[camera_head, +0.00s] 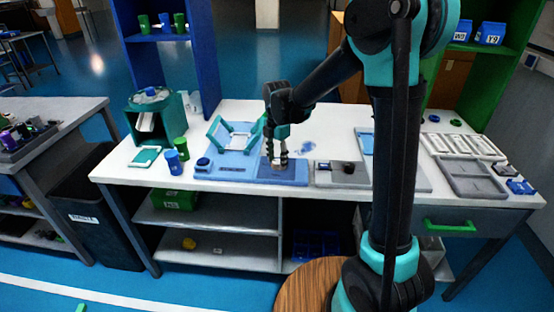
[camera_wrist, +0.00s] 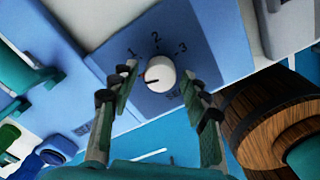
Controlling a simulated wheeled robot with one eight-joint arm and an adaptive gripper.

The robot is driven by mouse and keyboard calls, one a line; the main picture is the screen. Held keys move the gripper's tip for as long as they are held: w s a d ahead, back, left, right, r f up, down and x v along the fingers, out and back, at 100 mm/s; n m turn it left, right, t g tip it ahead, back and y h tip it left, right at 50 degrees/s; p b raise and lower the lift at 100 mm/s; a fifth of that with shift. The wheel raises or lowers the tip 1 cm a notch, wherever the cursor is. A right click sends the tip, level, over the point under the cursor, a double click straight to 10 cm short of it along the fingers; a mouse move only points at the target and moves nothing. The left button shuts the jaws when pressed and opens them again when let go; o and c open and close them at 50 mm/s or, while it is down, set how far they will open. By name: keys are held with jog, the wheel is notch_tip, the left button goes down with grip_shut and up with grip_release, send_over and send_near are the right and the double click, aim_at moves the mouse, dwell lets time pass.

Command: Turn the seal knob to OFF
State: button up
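The seal knob (camera_wrist: 159,74) is round and white, on a blue panel (camera_wrist: 217,40) with the marks 1, 2 and 3 around it. A dark pointer line on the knob points to the lower left in the wrist view. Lettering beside the knob is partly hidden by the right finger, and I see no OFF mark. My gripper (camera_wrist: 159,84) is open, with one finger on each side of the knob and gaps showing between. In the head view my gripper (camera_head: 278,162) points down over the blue panel (camera_head: 292,180) and mostly hides the knob.
Left of the panel is a light-blue fixture (camera_head: 226,165) with teal arms. Right of it is a grey device (camera_head: 342,177) with a dark knob. Blue and green cups (camera_head: 174,162) stand at the left. Grey trays (camera_head: 470,178) lie at the right.

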aim_at(277, 161)
jog(key=shift+r, duration=0.1)
notch_tip(277, 161, up, 12)
dwell(0.7)
